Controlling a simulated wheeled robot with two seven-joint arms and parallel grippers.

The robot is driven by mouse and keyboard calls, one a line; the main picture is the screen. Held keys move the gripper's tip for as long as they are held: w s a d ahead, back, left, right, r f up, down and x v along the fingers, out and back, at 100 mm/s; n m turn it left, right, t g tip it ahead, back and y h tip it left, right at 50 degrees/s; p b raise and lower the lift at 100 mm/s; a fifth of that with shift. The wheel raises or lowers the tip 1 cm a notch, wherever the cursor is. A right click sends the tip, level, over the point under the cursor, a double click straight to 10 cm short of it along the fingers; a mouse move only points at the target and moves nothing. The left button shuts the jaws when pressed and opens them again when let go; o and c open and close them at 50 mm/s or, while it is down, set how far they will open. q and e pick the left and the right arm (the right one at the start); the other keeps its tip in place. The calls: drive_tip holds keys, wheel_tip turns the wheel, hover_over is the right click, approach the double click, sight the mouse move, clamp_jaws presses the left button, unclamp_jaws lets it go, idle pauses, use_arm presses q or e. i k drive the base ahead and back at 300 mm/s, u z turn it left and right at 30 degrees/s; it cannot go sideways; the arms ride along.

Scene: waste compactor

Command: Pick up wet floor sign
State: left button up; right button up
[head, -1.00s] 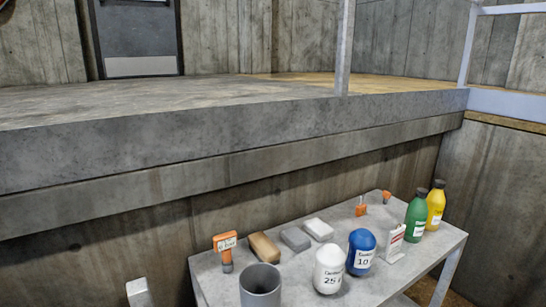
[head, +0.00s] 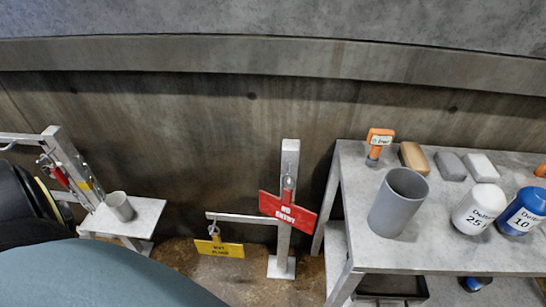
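The yellow wet floor sign (head: 219,249) hangs by a ring from the left end of a grey horizontal arm, low in the middle of the head view. Its dark lettering is small and partly readable. The arm joins a grey metal post (head: 284,222) standing on the floor. A red "NO ENTRY" sign (head: 287,212) hangs at the post, above and right of the yellow sign. Neither of my grippers shows in the head view.
A grey table (head: 440,258) at right holds a grey cup (head: 398,203), white and blue containers, blocks and an orange-handled item (head: 378,146). A small table (head: 145,218) with a cup (head: 119,206) stands left. A large blue-grey rounded surface fills the lower left.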

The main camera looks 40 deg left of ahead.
sight(216, 247)
drive_tip(key=u, duration=1.85)
